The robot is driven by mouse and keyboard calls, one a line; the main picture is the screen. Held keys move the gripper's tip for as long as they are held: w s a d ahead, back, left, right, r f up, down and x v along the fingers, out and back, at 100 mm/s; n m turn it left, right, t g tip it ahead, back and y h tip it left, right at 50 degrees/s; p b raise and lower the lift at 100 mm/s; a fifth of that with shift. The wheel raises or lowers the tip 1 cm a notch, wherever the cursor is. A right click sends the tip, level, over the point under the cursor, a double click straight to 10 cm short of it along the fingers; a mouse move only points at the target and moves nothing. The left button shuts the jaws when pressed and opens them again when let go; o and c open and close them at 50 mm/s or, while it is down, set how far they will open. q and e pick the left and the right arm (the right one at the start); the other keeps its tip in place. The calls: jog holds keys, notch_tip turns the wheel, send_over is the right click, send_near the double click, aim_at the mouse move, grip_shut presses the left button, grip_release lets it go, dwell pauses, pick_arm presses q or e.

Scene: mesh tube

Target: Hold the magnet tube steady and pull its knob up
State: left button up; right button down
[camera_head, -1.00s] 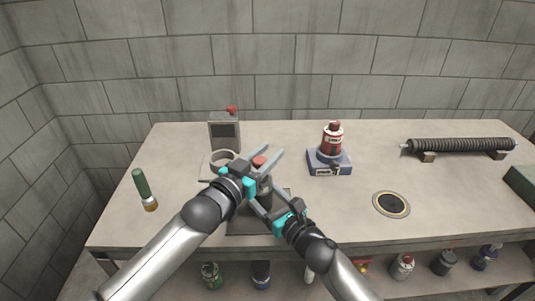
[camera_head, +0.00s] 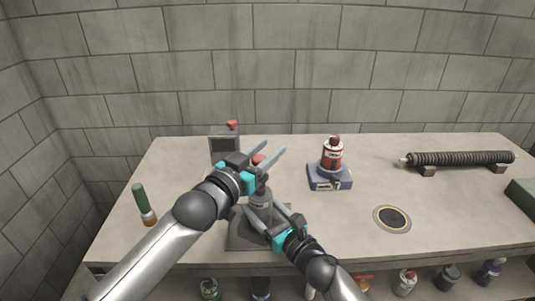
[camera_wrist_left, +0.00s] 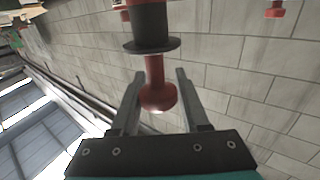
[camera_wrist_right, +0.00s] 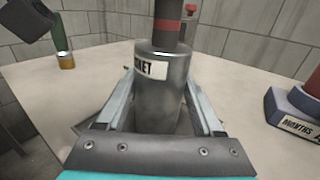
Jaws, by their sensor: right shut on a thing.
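The magnet tube, a grey metal cylinder (camera_wrist_right: 163,90) with a white label partly reading "NET", stands upright; it also shows in the head view (camera_head: 260,200). A dark and reddish column (camera_wrist_right: 166,22) rises from its top. Its red knob (camera_wrist_left: 156,96) sits at the end of a short red stem beyond a dark flange. My right gripper (camera_head: 277,212) is shut on the tube's grey body, one finger on each side. My left gripper (camera_head: 266,156) is open at the knob, with a finger on each side and visible gaps between. The tube's lower end is partly hidden by the right gripper.
A dark square plate (camera_head: 240,236) lies under the tube. A grey box (camera_head: 223,148) with a red top piece stands behind. A red bottle on a blue base (camera_head: 330,178) is to the right. A green-handled item (camera_head: 143,203) stands left.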

pick_arm(q)
jog(key=o, duration=0.4)
jog(key=shift+f, duration=0.15)
pick_arm(e)
jog(key=shift+f, duration=0.1)
pick_arm(q)
jog(key=shift+s, duration=0.1)
jog(key=v, duration=1.2)
pick_arm(e)
grip_release()
